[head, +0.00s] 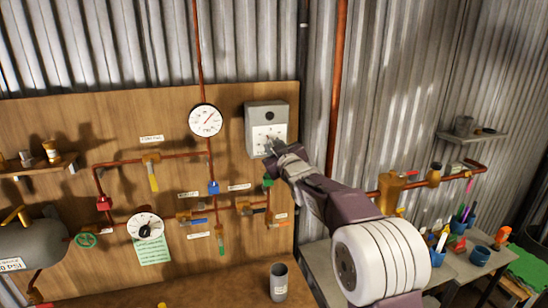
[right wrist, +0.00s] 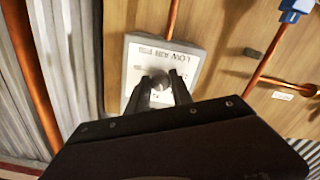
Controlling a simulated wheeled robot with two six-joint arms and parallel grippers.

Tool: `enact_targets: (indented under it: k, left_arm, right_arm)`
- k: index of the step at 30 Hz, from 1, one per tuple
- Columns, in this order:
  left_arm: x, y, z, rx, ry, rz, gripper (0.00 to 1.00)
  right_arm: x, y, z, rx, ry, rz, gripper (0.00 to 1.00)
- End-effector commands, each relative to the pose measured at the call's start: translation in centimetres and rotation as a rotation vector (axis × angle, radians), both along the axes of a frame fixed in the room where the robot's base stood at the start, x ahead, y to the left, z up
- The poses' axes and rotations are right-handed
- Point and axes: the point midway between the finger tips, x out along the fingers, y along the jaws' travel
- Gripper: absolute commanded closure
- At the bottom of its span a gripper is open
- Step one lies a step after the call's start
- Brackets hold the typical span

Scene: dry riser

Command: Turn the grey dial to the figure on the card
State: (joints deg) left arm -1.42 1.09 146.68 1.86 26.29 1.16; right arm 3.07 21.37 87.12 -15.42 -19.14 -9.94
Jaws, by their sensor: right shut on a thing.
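A light grey box (head: 251,122) with a dark round spot near its top is fixed to the wooden board in the head view. In the right wrist view the box face (right wrist: 135,52) shows upside down, with the letters "LOW AIR" and a small grey dial (right wrist: 159,77). My right gripper (head: 276,151) is at the lower part of the box. In the right wrist view its fingers (right wrist: 160,85) are shut on the grey dial, one on each side. The fingers hide part of the scale. A green card (head: 152,252) hangs below a white round dial; its writing is too small to read. My left gripper is not in view.
A white gauge (head: 205,120) and copper pipes with coloured valves are left of the box. A white dial with a black knob (head: 145,228) is lower left. A grey cup (head: 279,283) stands on the bench below. A side table (head: 460,265) at right holds several small things.

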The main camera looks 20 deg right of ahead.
Motion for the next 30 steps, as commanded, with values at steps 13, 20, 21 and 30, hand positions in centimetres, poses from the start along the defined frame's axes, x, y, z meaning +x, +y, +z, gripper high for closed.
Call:
enact_targets:
  k: [13,20,21,30]
  left_arm:
    - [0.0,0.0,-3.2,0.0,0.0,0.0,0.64]
    - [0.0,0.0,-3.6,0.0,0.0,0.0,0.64]
    - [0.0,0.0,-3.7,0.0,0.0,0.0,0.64]
    - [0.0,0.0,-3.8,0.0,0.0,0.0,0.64]
  right_arm:
    - [0.0,0.0,0.0,-0.324,-0.014,-0.001,1.0]
    - [0.0,0.0,0.1,-0.41,-0.016,0.0,1.0]
    - [0.0,0.0,0.1,-0.419,-0.016,0.0,1.0]
    - [0.0,0.0,0.2,-0.447,-0.018,0.0,1.0]
